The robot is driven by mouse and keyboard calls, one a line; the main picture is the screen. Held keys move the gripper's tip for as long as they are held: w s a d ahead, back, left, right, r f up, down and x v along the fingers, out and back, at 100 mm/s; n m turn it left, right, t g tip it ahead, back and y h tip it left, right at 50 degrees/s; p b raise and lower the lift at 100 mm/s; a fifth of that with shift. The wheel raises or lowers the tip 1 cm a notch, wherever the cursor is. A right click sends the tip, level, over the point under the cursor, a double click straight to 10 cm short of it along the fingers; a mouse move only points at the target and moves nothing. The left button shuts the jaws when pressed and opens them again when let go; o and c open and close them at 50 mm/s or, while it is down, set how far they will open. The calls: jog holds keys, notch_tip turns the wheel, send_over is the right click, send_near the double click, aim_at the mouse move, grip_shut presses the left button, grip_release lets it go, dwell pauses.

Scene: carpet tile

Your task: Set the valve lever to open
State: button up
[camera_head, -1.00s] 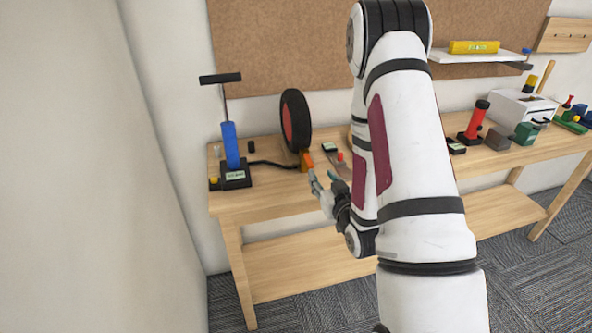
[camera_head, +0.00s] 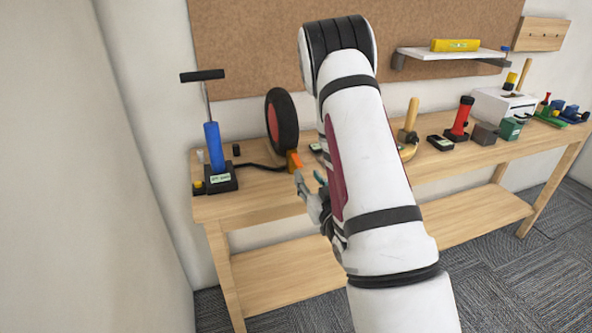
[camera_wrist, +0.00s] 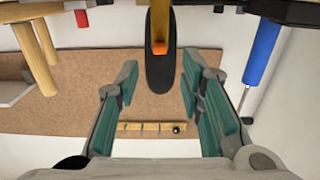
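The small orange lever (camera_head: 295,161) sits at the front of the black wheel with a red hub (camera_head: 283,122), where the black hose ends. I take it to be the valve lever; its exact position is hard to tell. In the wrist view, an orange part (camera_wrist: 159,48) shows in front of the dark tyre (camera_wrist: 160,77). My gripper (camera_head: 309,178) is just in front of and below the lever, apart from it. In the wrist view my gripper (camera_wrist: 160,72) is open and empty, with its teal pads spread on either side of the tyre's line.
A blue floor pump (camera_head: 213,150) with a black handle stands at the bench's left end, its hose (camera_head: 262,165) running to the wheel. Several tools stand on the wooden bench (camera_head: 270,203) to the right. My arm hides part of the bench's middle.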

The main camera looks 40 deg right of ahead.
aim_at(301, 166)
jog(key=shift+b+x, duration=2.8)
jog(key=shift+b, duration=1.2)
jog(key=shift+x, duration=1.4)
grip_shut()
